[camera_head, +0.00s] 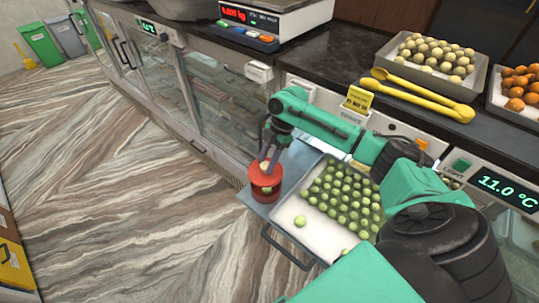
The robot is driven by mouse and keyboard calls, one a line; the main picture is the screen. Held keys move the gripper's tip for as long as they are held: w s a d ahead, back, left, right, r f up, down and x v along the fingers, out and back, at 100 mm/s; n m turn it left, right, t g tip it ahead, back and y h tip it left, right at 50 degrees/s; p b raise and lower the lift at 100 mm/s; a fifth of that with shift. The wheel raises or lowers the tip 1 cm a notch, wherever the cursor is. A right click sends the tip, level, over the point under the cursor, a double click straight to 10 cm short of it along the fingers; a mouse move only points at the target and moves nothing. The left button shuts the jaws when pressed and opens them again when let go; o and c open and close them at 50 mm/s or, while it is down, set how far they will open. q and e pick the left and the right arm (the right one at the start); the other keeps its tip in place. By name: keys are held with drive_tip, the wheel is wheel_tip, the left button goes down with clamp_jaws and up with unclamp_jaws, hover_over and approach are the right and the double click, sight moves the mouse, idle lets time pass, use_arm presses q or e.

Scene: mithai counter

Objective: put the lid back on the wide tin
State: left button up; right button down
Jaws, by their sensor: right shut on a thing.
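A red tin (265,190) with a small pale green patch on its side stands upright at the left end of the grey pull-out shelf. A red lid (263,176) is at the top of the tin, under my right gripper (266,161). My right gripper points down and is shut on the lid's top. The lid looks level and in line with the tin. I cannot tell from this view whether it sits fully down on the rim. My left gripper is not in view.
A metal tray (290,229) of round green sweets lies right beside the tin on the shelf (297,160). Striped floor (120,200) lies open at left.

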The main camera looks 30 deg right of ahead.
wheel_tip(320, 180, down, 4)
drive_tip(key=b, duration=0.4)
drive_tip(key=shift+f, duration=0.9)
drive_tip(key=shift+r, duration=0.1)
drive_tip(key=shift+p, duration=0.3)
drive_tip(key=shift+f+p, duration=0.2)
drive_tip(key=shift+p, duration=0.1)
idle(0.8)
